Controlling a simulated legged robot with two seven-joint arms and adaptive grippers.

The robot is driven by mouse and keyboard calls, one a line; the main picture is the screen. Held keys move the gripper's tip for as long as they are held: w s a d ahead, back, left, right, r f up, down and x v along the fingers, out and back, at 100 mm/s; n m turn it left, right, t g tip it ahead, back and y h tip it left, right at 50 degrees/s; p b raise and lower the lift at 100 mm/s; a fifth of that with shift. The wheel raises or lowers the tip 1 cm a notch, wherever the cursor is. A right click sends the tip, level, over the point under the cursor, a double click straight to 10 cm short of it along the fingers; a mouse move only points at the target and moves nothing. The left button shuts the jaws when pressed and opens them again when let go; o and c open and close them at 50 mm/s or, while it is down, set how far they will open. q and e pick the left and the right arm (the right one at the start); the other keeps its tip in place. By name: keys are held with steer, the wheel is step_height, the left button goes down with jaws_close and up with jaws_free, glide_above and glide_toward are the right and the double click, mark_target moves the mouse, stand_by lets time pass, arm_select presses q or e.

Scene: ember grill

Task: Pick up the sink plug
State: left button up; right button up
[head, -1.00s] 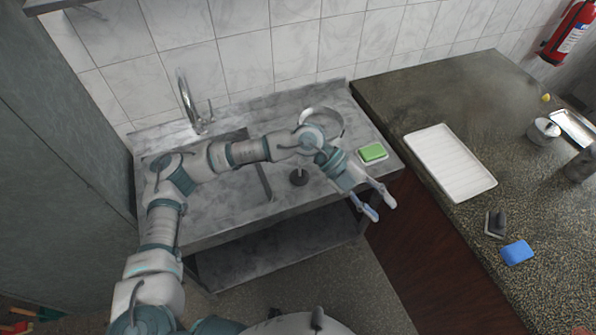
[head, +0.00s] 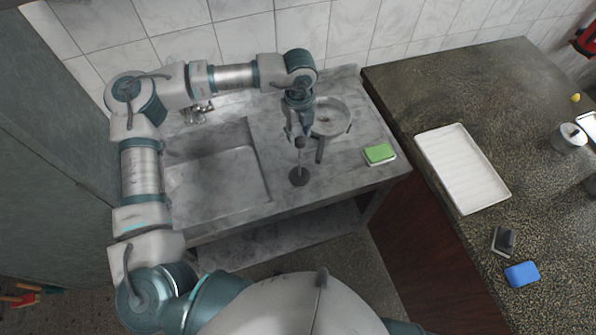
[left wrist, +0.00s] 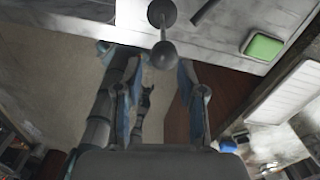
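The sink plug (head: 299,177) is dark, with a round base on the grey marble counter and an upright stem ending in a knob. In the left wrist view the knob of the plug (left wrist: 164,54) appears large, close to the fingertips. My left gripper (head: 299,136) points down over the plug, with its tips at about knob height. In the left wrist view my left gripper (left wrist: 146,58) has its two fingers spread apart, with the knob nearer the right finger. I cannot tell whether a finger touches the knob. My right gripper is not in view.
A round pan (head: 345,126) sits behind the plug, its dark handle (head: 320,150) just to the plug's right. A green sponge (head: 379,153) lies on a small dish at the right. The sink basin (head: 215,182) is at the left. A white tray (head: 490,196) lies on the dark counter.

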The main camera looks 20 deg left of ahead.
mark_target(302, 140)
arm_select(q)
steer(key=f, duration=0.1)
steer(key=d+f, duration=0.1)
steer(key=f, duration=0.1)
steer(key=shift+f, duration=0.25)
steer(key=f, duration=0.2)
steer(key=f+p, duration=0.1)
steer(key=f, duration=0.1)
steer(key=shift+a, duration=0.35)
steer(key=shift+w+a+f, duration=0.2)
steer(key=shift+f, duration=0.35)
steer(key=shift+o, duration=0.6)
steer(key=shift+d+r, duration=0.2)
steer(key=shift+d, duration=0.05)
steer(key=c, duration=0.8)
steer(key=shift+d, duration=0.1)
jaws_close()
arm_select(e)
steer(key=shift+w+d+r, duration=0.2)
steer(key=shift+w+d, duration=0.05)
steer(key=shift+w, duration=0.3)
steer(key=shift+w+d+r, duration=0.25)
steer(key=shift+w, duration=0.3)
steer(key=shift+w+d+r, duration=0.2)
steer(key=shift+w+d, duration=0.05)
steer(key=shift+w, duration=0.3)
